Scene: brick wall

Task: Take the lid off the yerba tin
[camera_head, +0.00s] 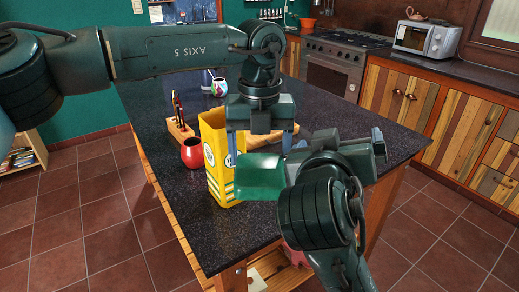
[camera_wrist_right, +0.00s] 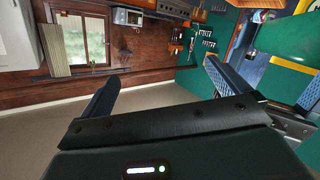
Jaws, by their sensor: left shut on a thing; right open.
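The yellow yerba tin (camera_head: 213,165) stands upright on the dark counter. The green lid (camera_head: 260,178) shows right of the tin, apart from its top and tilted. My left gripper (camera_head: 260,143) points down just right of the tin and is shut on the lid, which hangs below its fingers. The tin's opening cannot be made out clearly. My right gripper (camera_head: 344,138) is open and empty to the right of the lid. Its spread fingers also show in the right wrist view (camera_wrist_right: 170,85). In that view, yellow and green surfaces show at the upper right.
A red cup (camera_head: 192,154) stands left of the tin, with a wooden holder (camera_head: 180,131) of utensils behind it. A patterned mate cup (camera_head: 219,87) stands farther back. The counter (camera_head: 350,108) is clear on the right. A stove (camera_head: 335,65) is beyond.

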